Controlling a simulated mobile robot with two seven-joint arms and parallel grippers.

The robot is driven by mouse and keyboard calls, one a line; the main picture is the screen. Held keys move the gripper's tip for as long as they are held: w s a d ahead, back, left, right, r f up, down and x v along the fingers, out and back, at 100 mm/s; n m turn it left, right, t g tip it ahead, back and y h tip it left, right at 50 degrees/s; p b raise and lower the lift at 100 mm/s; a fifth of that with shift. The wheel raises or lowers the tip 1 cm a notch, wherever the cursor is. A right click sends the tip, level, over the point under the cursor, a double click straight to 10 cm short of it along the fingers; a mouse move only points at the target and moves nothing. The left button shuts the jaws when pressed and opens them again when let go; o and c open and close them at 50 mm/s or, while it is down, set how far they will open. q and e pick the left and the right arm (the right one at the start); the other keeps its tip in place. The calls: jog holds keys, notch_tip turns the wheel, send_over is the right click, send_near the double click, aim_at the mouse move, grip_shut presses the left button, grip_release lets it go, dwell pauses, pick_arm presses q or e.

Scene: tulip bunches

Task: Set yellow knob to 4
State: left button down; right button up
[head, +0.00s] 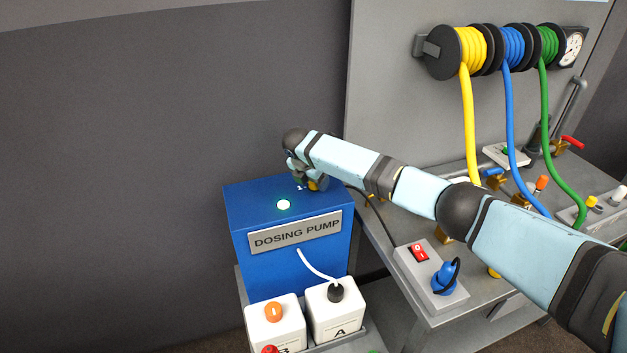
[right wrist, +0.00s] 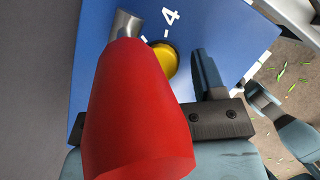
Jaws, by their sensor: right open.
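The yellow knob (head: 314,185) sits on top of the blue dosing pump (head: 285,232). My right gripper (head: 306,178) is over the pump top at the knob, and it covers part of it. In the right wrist view the yellow knob (right wrist: 165,61) shows beside the open dark blue finger. A white 4 (right wrist: 170,17) and a short tick are printed near the knob. The knob's pointer and setting cannot be made out. My other finger is hidden in the wrist view. My left gripper is not in view.
A large red tapered thing (right wrist: 135,110) with a grey metal end blocks much of the wrist view. White containers (head: 335,312) stand in front. A bench (head: 372,232) with a red switch (head: 418,252) and hoses lies right.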

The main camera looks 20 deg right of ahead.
jog(key=v, duration=1.3)
jog(key=shift+b, duration=0.45)
jog(key=shift+a, duration=0.1)
